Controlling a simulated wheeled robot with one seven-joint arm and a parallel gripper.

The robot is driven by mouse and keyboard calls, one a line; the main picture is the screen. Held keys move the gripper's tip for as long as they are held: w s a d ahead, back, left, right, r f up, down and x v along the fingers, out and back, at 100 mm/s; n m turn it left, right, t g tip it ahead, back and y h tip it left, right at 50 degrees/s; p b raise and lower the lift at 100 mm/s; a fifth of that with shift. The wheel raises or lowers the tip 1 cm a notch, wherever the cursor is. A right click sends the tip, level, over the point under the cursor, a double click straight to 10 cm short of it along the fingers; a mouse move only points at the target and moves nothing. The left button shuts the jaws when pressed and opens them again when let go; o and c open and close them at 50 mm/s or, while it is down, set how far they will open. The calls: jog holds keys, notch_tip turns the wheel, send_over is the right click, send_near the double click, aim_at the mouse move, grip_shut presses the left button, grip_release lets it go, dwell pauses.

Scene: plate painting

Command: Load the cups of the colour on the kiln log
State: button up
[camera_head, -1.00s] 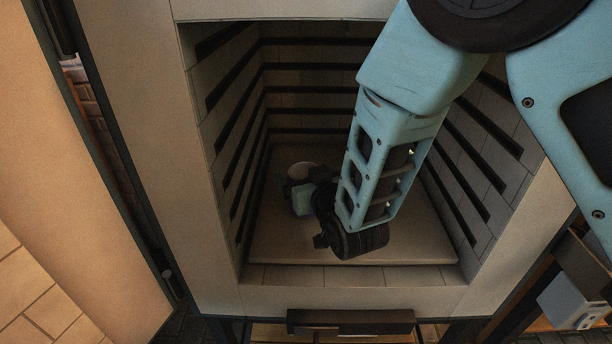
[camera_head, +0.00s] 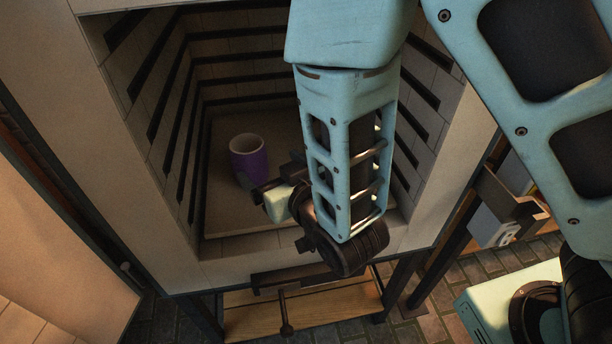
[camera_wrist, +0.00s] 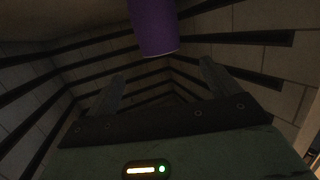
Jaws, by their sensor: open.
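A purple cup (camera_head: 249,160) with a pale rim stands upright on the kiln floor (camera_head: 219,212), toward the left. My gripper (camera_head: 259,190) is at the kiln's mouth, just to the right of and in front of the cup. In the wrist view the purple cup (camera_wrist: 153,26) shows at the top, beyond the two fingers of my gripper (camera_wrist: 160,85). The fingers are spread apart with nothing between them. The cup looks free of the fingers. The kiln log is not in view.
The kiln's side walls (camera_head: 160,95) carry dark grooves and close in on both sides of my arm. The kiln's front sill (camera_head: 235,264) lies below my wrist. The open door (camera_head: 60,260) stands at left. The kiln floor right of the cup is partly hidden by my arm.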

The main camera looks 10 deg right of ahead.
jog(key=s+d+r+n+g+h, duration=0.1)
jog(key=s+d+r+g, duration=0.1)
jog(key=s+g, duration=0.3)
jog(key=s+d+r+n+g+h, duration=0.1)
jog(key=s+d+g, duration=0.3)
jog(key=s, duration=0.4)
jog(key=s+d+r+n+g+h, duration=0.1)
jog(key=s+d+r+g+h, duration=0.1)
jog(key=s+g, duration=0.3)
jog(key=shift+s+d+r+g+h, duration=0.4)
jog(key=shift+s+d, duration=0.3)
jog(key=shift+s, duration=0.2)
notch_tip(320, 180, up, 7)
jog(key=p, duration=0.7)
